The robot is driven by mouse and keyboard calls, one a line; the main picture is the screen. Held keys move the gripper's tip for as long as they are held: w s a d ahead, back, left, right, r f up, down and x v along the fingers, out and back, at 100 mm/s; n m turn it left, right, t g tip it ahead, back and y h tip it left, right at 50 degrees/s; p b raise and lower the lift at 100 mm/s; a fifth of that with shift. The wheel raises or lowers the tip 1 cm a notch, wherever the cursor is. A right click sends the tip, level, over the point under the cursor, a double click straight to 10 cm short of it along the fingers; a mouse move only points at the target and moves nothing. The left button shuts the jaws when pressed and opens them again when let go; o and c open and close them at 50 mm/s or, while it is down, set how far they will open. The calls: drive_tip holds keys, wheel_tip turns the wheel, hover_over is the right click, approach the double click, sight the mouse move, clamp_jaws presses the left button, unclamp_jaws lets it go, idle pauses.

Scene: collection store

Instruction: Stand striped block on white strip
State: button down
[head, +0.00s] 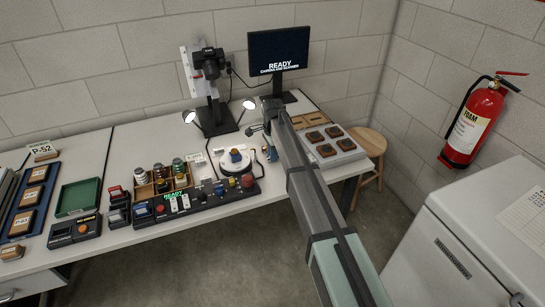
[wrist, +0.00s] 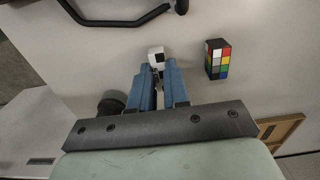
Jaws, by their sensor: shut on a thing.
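My gripper (wrist: 157,78) is shut on a small black-and-white block (wrist: 156,57), whose top shows between the blue fingertips in the wrist view. Most of this block is hidden by the fingers, so I cannot tell whether its pattern is stripes or squares. In the head view my gripper (head: 257,130) is over the table near the monitor stand, partly hidden by my arm. A multicoloured block (wrist: 218,58) stands to the right of the fingers, apart from them. I cannot make out a white strip for certain.
A turntable (head: 235,161) and a button panel (head: 195,203) are left of my gripper. The camera stand (head: 213,100) with two lamps is behind, beside the monitor (head: 279,50). A grey tray (head: 343,150) of brown pieces is to the right, near a wooden stool (head: 373,140).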

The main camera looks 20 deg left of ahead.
wheel_tip(320, 180, up, 9)
drive_tip(key=s+a+n, duration=0.1)
drive_tip(key=s+a, duration=0.1)
drive_tip(key=a, duration=0.9)
drive_tip(key=w+a+m, duration=0.1)
drive_tip(key=w+a, duration=0.3)
drive_tip(key=a, duration=0.2)
drive_tip(key=shift+s+d+f, duration=0.1)
drive_tip(key=shift+s+f, duration=0.05)
drive_tip(key=shift+f, duration=2.2)
drive_tip(key=shift+s+d+f, duration=0.1)
drive_tip(key=shift+f, duration=2.2)
drive_tip(key=shift+f, duration=0.1)
drive_tip(key=c, duration=1.6)
unclamp_jaws()
drive_tip(key=shift+f, duration=0.1)
drive_tip(key=o, duration=0.5)
